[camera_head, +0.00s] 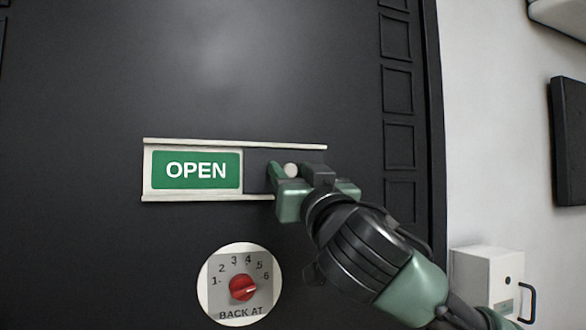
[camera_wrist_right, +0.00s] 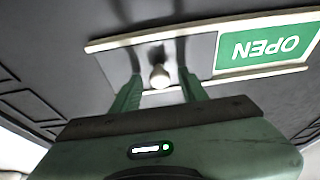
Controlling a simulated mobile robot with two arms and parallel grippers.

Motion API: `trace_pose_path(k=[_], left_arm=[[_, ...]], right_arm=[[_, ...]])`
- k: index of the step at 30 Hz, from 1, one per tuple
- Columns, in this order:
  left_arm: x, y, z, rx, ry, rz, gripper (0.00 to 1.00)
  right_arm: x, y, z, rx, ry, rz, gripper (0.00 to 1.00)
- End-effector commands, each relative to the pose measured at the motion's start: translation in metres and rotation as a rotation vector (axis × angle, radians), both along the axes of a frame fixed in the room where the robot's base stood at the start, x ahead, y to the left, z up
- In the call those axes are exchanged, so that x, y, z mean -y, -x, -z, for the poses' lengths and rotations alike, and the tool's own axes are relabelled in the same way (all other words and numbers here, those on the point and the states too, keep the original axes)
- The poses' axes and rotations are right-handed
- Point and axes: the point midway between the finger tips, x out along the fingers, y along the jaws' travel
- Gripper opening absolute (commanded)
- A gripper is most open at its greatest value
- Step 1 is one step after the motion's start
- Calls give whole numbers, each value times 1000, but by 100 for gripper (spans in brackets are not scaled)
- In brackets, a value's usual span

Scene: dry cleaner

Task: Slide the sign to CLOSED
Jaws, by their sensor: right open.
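The sign (camera_head: 197,170) is a pale frame with rails on a dark door, showing a green OPEN panel at its left. A dark grey slider plate (camera_head: 258,160) covers the right part, with a round pale knob (camera_head: 291,170) near its right end. My right gripper (camera_head: 290,174) is open at the knob, one finger on each side of it. In the right wrist view the knob (camera_wrist_right: 159,76) stands between the two spread fingers (camera_wrist_right: 160,88), with a gap to each. The OPEN panel (camera_wrist_right: 265,48) appears upside down there. My left gripper is not in view.
A round BACK AT dial (camera_head: 240,284) with a red knob is below the sign. A white box (camera_head: 484,283) with a black handle is at the lower right by the white wall.

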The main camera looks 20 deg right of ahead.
Motion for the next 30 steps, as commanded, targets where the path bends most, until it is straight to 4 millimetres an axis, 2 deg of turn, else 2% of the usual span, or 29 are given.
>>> trace_pose_path(k=[5, 9, 10, 30], left_arm=[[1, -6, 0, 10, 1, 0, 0], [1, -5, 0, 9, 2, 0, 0], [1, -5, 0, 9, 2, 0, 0], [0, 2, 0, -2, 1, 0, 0]], right_arm=[[0, 0, 0, 0, 0, 0, 44], [0, 0, 0, 0, 0, 0, 5], [0, 0, 0, 0, 0, 0, 0], [0, 0, 0, 0, 1, 1, 0]])
